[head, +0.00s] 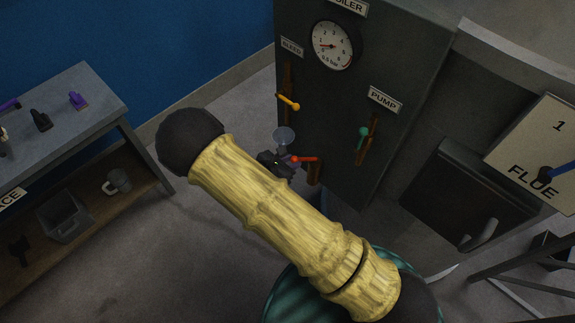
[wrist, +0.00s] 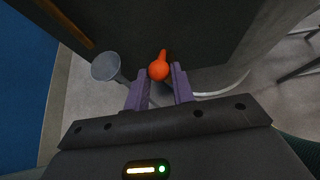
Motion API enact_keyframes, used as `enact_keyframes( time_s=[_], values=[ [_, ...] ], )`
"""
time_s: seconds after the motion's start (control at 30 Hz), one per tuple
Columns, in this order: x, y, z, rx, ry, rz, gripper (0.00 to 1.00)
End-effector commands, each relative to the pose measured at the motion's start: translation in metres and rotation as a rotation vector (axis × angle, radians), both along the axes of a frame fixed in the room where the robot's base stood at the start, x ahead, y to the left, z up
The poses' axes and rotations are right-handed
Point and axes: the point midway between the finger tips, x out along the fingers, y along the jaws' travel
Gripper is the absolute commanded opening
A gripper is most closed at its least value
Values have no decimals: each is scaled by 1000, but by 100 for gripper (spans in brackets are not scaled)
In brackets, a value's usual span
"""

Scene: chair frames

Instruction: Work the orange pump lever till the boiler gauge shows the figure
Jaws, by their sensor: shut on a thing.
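The boiler gauge (head: 332,45) is a round white dial at the top of the dark cabinet. Its needle points left, and its small figures are hard to read. The plate lettered PUMP (head: 385,99) stands above a green-knobbed lever (head: 363,131). A yellow-orange lever (head: 288,102) is under the plate lettered BLEED (head: 291,46). A red-orange lever (head: 306,159) sticks out low on the cabinet. In the wrist view its round knob (wrist: 159,70) lies between the purple fingers of my gripper (wrist: 160,84), which is shut on it. My arm hides part of the cabinet's foot.
A grey funnel (head: 283,137) stands close beside my gripper. A bench (head: 100,95) with small tools and a lower shelf is at the left. A FLUE board (head: 540,150) marked 1, with a blue pointer, is at the right. Open floor lies between bench and cabinet.

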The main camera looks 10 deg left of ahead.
Motion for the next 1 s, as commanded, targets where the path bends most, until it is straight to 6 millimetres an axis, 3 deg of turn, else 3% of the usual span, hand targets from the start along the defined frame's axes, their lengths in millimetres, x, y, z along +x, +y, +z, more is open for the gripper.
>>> enact_keyframes(
  time_s=[0.5, 1.0],
  values=[
    [32, -25, 32, -2, -7, -3, 10],
    [42, -32, 36, -3, -9, -3, 10]
  ],
)
